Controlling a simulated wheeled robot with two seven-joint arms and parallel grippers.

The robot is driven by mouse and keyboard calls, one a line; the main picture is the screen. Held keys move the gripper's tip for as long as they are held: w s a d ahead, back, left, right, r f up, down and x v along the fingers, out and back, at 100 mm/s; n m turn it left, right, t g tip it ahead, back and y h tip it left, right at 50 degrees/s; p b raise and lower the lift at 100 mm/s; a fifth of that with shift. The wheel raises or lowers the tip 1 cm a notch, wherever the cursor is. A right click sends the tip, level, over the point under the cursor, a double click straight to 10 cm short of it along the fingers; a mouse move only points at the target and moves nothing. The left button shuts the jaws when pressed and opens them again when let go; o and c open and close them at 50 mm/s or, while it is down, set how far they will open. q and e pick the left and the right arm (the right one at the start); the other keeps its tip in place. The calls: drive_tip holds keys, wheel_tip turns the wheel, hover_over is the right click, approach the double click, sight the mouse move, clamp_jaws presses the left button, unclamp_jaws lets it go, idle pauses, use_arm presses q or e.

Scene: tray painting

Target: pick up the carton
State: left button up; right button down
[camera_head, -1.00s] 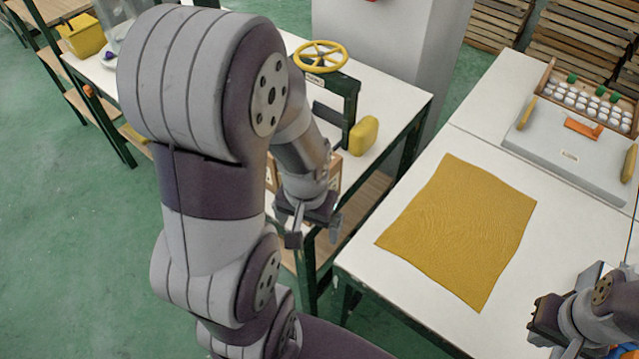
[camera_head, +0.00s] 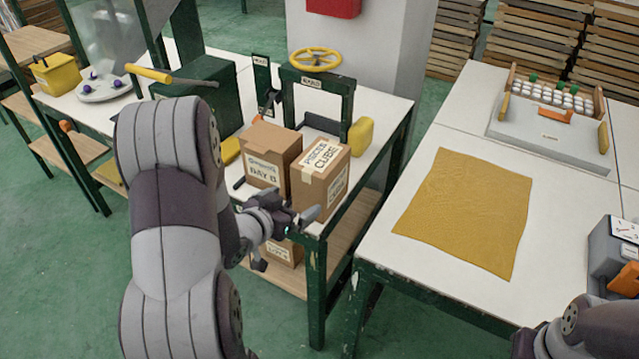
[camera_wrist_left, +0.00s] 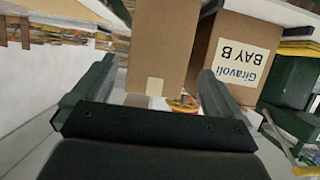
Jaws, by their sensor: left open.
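Two brown cartons stand side by side on the white bench. The nearer right carton (camera_head: 309,196) has a "CUBE" label, and the left carton (camera_head: 262,143) reads "BAY B". My left gripper (camera_head: 284,239) is open and empty at the bench's front edge, just in front of and below the right carton. In the left wrist view, an unlabelled carton face (camera_wrist_left: 163,45) appears beyond and between the spread fingers (camera_wrist_left: 155,90). The BAY B carton (camera_wrist_left: 240,85) shows right of it, upside down. My right gripper (camera_head: 527,344) is partly cut off at the bottom right; its jaws are unclear.
Another carton (camera_head: 287,254) sits below the bench top, partly hidden by my gripper. A green frame with a yellow handwheel (camera_head: 316,59) stands behind the cartons, beside a yellow block (camera_head: 360,136). A yellow cloth (camera_head: 468,210) lies on the right table.

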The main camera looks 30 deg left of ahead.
sight(307, 192)
use_arm(q)
drive_tip(key=x, duration=0.6)
drive_tip(key=shift+a+r, duration=0.1)
drive_tip(key=c, duration=1.3)
drive_tip(key=shift+r, duration=0.1)
